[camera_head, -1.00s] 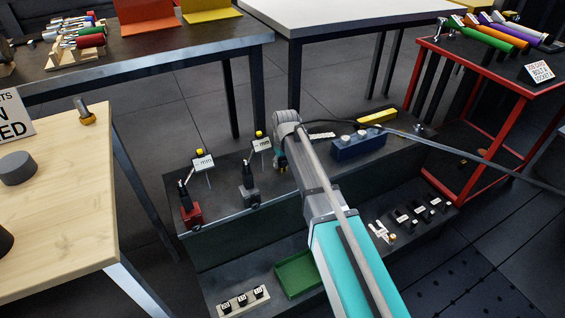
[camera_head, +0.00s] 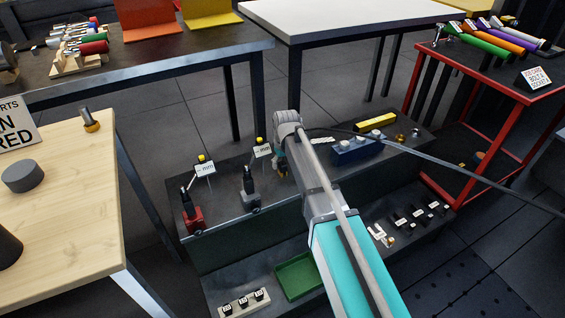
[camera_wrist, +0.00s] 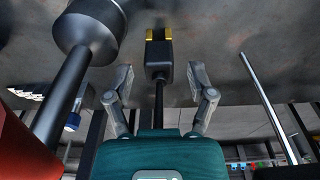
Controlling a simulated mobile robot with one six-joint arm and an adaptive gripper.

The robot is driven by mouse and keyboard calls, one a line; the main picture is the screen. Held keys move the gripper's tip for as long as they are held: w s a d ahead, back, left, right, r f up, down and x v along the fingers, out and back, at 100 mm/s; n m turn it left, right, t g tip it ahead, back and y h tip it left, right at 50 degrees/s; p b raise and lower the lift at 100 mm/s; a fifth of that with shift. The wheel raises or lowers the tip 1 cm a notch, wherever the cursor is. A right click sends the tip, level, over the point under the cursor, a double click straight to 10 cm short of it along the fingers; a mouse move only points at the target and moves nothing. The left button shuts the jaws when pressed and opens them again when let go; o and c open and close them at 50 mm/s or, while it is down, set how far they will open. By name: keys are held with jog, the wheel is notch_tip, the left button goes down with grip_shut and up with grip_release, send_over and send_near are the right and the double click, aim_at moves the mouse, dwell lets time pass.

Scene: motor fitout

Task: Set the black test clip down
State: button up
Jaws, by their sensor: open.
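The black test clip (camera_wrist: 159,68) has a black body, two gold-coloured jaw tips and a dark stem or lead running back toward my wrist. In the wrist view it is between the two grey fingers of my gripper (camera_wrist: 161,76). The fingers are spread, with a gap on each side of the clip. The gold tips appear against a dark grey surface (camera_wrist: 220,40); I cannot tell whether they touch it. In the head view my arm hides the clip and most of the gripper, which is over the dark bench's upper level.
A red-based fixture (camera_head: 194,219) and a grey-based one (camera_head: 250,201) stand left of my arm, beside small signs. A blue block (camera_head: 357,151) and yellow bar (camera_head: 376,123) lie to the right. A green tray (camera_head: 298,277) is on the lower level. A dark rod and cylinder are close in the wrist view.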

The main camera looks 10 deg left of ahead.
notch_tip(320, 180, up, 10)
jog(key=s+p, duration=0.1)
jog(key=p, duration=0.8)
jog(key=shift+d+f, duration=0.15)
jog(key=shift+d, duration=0.2)
dwell(0.5)
jog(key=s+d+m, duration=0.3)
jog(key=s+d, duration=0.6)
jog(key=d, duration=0.4)
jog(key=s+d+m+g, duration=0.1)
jog(key=s+d+m, duration=0.2)
jog(key=s+d, duration=0.6)
jog(key=d, duration=0.4)
jog(key=shift+s+d+m+h, duration=0.25)
jog(key=shift+s+m+h, duration=0.1)
jog(key=shift+m+h, duration=0.05)
jog(key=shift+o, duration=0.4)
